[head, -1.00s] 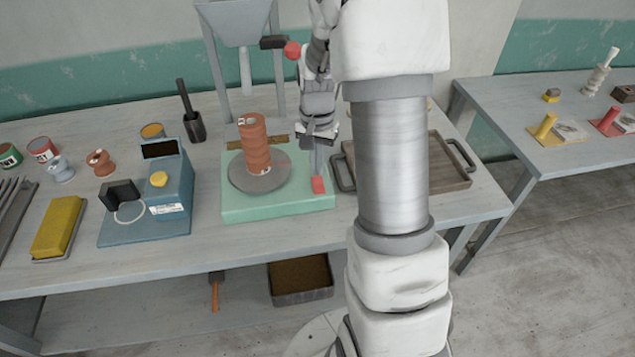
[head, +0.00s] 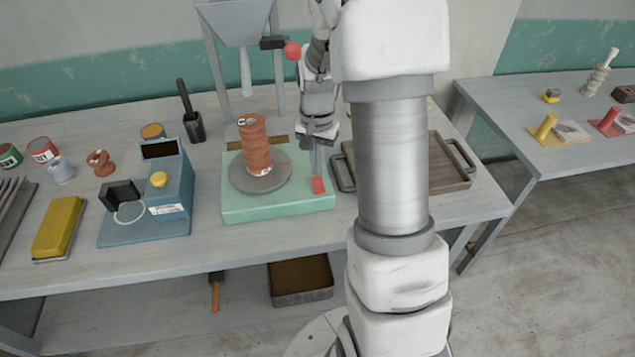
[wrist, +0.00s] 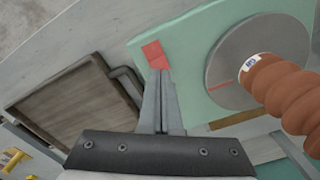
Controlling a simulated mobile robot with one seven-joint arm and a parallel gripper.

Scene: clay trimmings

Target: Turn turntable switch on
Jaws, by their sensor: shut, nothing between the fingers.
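The turntable is a light green base (head: 275,208) with a round grey disc (head: 260,186) on it. A ribbed terracotta column (head: 256,148) stands on the disc. The red switch (head: 319,186) is at the right front corner of the base. My gripper (head: 318,174) is shut and empty, pointing down, with its tips at the switch. In the wrist view the closed fingertips (wrist: 158,72) meet the near part of the red switch (wrist: 154,52) and hide a little of it. I cannot tell if they press on it.
A brown tray with handles (head: 447,176) lies just right of the turntable. A blue device with a yellow button (head: 175,195) stands to the left, beside a yellow block (head: 58,226). A grey hopper stand (head: 215,70) rises behind. The table front is clear.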

